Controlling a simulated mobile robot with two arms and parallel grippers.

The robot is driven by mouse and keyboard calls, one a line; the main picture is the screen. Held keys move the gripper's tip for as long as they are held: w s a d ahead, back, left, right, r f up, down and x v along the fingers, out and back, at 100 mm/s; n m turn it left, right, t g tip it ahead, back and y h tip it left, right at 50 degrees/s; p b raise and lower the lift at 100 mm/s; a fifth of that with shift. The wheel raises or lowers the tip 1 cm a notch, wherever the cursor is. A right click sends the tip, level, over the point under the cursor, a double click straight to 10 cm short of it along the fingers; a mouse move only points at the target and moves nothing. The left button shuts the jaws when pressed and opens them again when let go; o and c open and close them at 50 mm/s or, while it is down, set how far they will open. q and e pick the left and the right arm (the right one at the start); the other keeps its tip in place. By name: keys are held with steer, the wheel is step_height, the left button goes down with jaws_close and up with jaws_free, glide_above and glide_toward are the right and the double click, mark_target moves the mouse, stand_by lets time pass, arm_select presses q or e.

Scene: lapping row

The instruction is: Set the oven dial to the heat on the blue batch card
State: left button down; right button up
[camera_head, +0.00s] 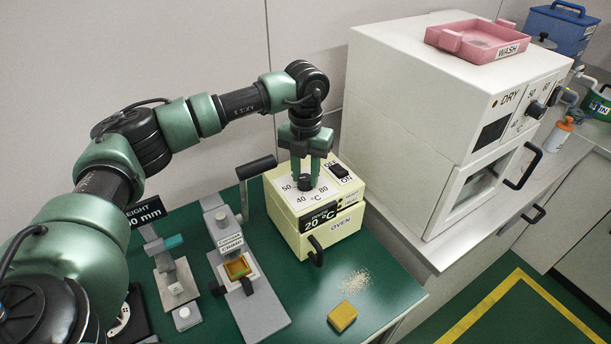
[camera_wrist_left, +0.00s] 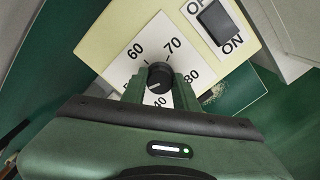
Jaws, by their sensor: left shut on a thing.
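The cream oven (camera_head: 330,232) stands on the green bench mat, with a dark display reading 20 °C. Its black dial (camera_head: 304,183) sits on a white scale on top; the numbers 60, 70, 80 and 40 show around it in the left wrist view (camera_wrist_left: 159,76). My left gripper (camera_head: 305,178) comes down from above and is shut on the dial, one finger on each side. I cannot clearly read where the dial points. A black ON/OFF switch (camera_head: 339,170) is beside the scale. I see no blue batch card. My right gripper is out of view.
A grey clamp (camera_head: 268,308) holding a yellow piece and a small height gauge (camera_head: 176,275) stand left of the oven. A yellow block (camera_head: 342,316) and spilled grains (camera_head: 355,282) lie in front. A large white dryer (camera_head: 440,110) with a pink WASH tray (camera_head: 478,42) stands right.

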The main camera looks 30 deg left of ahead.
mark_target(305, 177)
arm_select(q)
steer(key=shift+m, duration=0.3)
steer(key=c, duration=1.1)
jaws_free()
steer(key=shift+r, duration=0.15)
steer(key=shift+r, duration=0.3)
step_height(305, 177, up, 7)
steer(key=shift+r+b, duration=0.1)
steer(key=shift+b, duration=0.8)
